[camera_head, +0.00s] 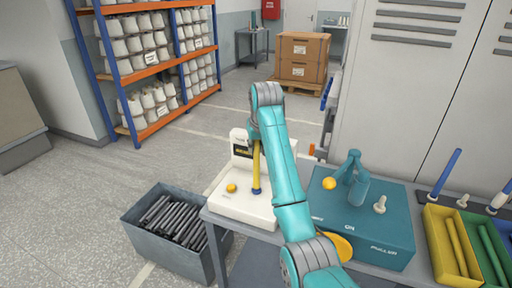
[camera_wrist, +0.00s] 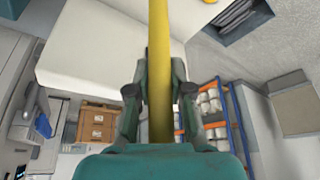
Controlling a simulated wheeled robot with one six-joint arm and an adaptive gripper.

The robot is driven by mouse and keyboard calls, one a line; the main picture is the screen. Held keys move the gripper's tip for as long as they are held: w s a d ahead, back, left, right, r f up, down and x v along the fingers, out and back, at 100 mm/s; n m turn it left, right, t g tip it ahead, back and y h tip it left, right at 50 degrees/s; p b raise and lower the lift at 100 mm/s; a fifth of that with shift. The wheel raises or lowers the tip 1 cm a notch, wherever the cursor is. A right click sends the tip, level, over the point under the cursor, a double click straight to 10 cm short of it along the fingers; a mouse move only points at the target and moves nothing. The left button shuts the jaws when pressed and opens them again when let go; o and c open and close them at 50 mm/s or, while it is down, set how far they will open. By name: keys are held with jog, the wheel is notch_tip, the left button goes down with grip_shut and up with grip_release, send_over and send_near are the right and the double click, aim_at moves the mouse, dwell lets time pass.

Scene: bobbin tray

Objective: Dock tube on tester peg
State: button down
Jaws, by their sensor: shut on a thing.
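A yellow tube (camera_head: 256,165) stands roughly upright over the white tester (camera_head: 236,206), beside my arm. Its lower end meets a dark blue collar or base on the tester's top; I cannot tell whether it is seated on a peg, and no bare peg shows there. In the wrist view the yellow tube (camera_wrist: 159,60) runs between the fingers of my gripper (camera_wrist: 159,95), which is shut on it. The white tester (camera_wrist: 110,45) fills much of the upper wrist view. In the head view my arm hides most of the gripper.
A grey bin (camera_head: 160,245) of dark rods stands on the floor at left.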

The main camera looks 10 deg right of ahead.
jog(key=shift+f, duration=0.5)
dwell(0.3)
jog(key=c, duration=1.3)
grip_release()
